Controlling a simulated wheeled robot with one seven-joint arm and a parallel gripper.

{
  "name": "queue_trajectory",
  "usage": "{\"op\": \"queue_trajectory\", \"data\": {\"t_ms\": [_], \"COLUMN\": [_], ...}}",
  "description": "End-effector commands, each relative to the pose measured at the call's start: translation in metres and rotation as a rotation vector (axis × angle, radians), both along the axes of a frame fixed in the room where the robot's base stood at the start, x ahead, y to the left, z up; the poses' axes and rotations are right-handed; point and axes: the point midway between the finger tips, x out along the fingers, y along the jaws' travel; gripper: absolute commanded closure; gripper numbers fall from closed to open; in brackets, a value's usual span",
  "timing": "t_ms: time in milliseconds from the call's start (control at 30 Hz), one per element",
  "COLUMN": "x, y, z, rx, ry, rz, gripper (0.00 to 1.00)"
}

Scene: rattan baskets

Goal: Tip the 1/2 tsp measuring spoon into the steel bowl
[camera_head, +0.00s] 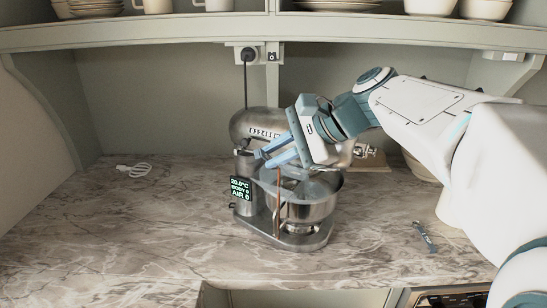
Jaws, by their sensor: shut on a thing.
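The steel bowl (308,210) sits on the stand mixer's base, under the mixer head. My gripper (272,156) is above the bowl's left side, its blue fingers pointing left and down. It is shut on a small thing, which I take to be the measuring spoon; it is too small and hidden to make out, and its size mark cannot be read. A thin brown-orange upright streak (278,205) shows below the fingers, in front of the bowl; I cannot tell whether it is falling contents or a solid stick. The inside of the bowl is mostly hidden.
The stand mixer (255,122) is close behind my gripper. A small display (241,189) is at the bowl's left. A small blue-grey tool (425,237) lies on the marble counter (120,230) at right. A white cable (137,169) lies at left. A shelf with dishes is overhead.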

Motion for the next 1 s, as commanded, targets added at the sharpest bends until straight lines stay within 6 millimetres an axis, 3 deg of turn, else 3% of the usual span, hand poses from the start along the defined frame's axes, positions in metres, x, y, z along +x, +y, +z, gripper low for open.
{"op": "queue_trajectory", "data": {"t_ms": [1000], "x": [0.000], "y": [-0.021], "z": [-0.005], "rx": [0.339], "ry": [-0.010], "rz": [-0.002], "gripper": [1.00]}}
